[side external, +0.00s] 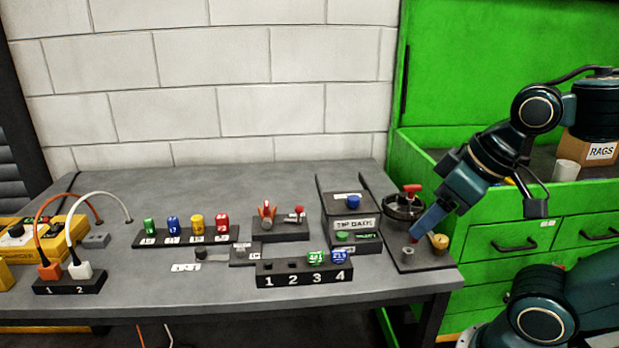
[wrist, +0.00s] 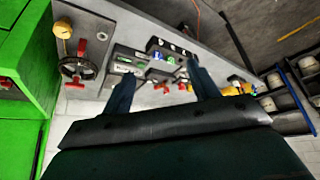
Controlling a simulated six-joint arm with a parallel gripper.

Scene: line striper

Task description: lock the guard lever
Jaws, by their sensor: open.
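No label I can read names the guard lever. Two red-handled levers, an orange-red one (side external: 267,210) and a smaller one (side external: 297,213), stand on a dark block (side external: 280,232) mid-bench. Red parts there show in the wrist view (wrist: 160,87), between my fingers in the picture. A low dark lever with a round grey end (side external: 201,254) lies on a plate left of the label block. A red handle (side external: 411,189) stands at the black handwheel (side external: 397,209). My gripper (side external: 420,232) is open and empty, overlapping the handwheel's plate in the side view; its fingers (wrist: 160,68) appear raised and apart from everything.
A brass knob (side external: 439,241) and a grey post (side external: 408,253) share the handwheel's plate. A numbered block (side external: 305,279) stands at the front edge, colored cylinders in a rack (side external: 185,241) behind it. A green cabinet (side external: 500,240) is at right. The bench's back left is mostly clear.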

